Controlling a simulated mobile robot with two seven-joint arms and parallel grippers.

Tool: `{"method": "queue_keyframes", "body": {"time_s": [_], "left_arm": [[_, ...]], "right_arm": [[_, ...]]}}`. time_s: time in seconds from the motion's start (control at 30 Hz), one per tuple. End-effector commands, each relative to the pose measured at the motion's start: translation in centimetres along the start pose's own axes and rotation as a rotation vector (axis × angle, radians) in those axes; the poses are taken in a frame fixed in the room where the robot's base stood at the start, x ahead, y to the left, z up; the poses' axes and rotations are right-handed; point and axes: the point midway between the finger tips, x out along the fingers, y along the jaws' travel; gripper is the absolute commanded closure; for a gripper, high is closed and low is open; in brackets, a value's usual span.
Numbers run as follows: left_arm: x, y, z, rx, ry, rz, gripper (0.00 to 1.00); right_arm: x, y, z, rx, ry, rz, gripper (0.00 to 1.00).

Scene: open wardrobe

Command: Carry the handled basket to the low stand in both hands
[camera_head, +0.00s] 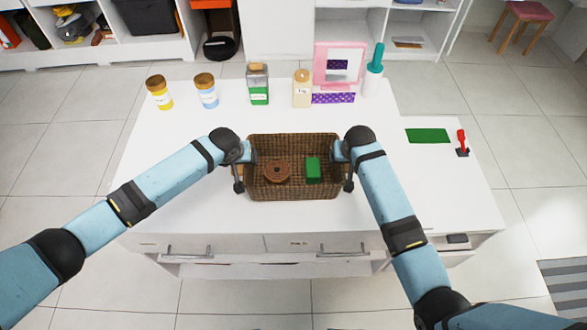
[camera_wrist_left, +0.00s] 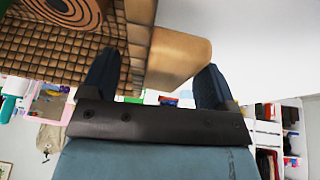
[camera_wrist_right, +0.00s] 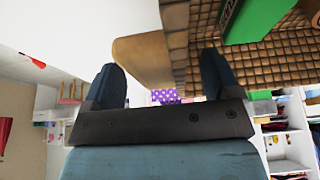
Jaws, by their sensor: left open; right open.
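The handled basket (camera_head: 293,193), brown and woven, sits upright on the white table (camera_head: 200,215). It holds a brown ring-shaped thing (camera_head: 276,171) and a green block (camera_head: 313,170). My left gripper (camera_head: 244,158) is open at the basket's left end; in the left wrist view a tan handle (camera_wrist_left: 178,58) lies between its spread fingers. My right gripper (camera_head: 342,158) is open at the right end; in the right wrist view the other tan handle (camera_wrist_right: 145,55) lies between its fingers. A white surface, seemingly the low stand (camera_head: 450,195), adjoins the table's right side.
Several jars, including a yellow one (camera_head: 159,93), a pink frame (camera_head: 340,65) and a teal-topped bottle (camera_head: 374,70) line the table's back. A green mat (camera_head: 428,135) and a red-handled thing (camera_head: 462,142) are on the right-hand surface. Its front part looks clear.

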Motion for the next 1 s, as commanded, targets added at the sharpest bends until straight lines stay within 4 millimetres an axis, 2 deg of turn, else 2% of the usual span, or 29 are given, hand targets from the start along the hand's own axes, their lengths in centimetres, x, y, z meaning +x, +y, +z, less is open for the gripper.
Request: {"method": "queue_keyframes", "body": {"time_s": [0.23,0.27,0.5,0.53,0.83,1.0], "left_arm": [[0.0,0.0,0.0,0.0,0.0,0.0,0.19],[0.0,0.0,0.0,0.0,0.0,0.0,0.23],[0.0,0.0,0.0,0.0,0.0,0.0,0.78],[0.0,0.0,0.0,0.0,0.0,0.0,0.84],[-0.2,0.0,-0.1,0.0,0.001,0.001,0.84],[-1.2,0.1,-0.5,0.0,0.001,0.001,0.84]], "right_arm": [[0.1,0.0,0.0,0.0,0.0,0.0,0.18],[0.1,0.0,0.0,0.0,-0.001,0.0,0.22],[0.1,0.0,0.0,0.0,-0.001,0.0,0.77],[0.1,0.0,0.0,0.0,-0.001,0.0,0.83],[-0.2,0.0,-0.1,-0.001,0.0,0.0,0.83],[-1.2,0.0,-0.5,-0.001,0.0,0.0,0.83]]}}
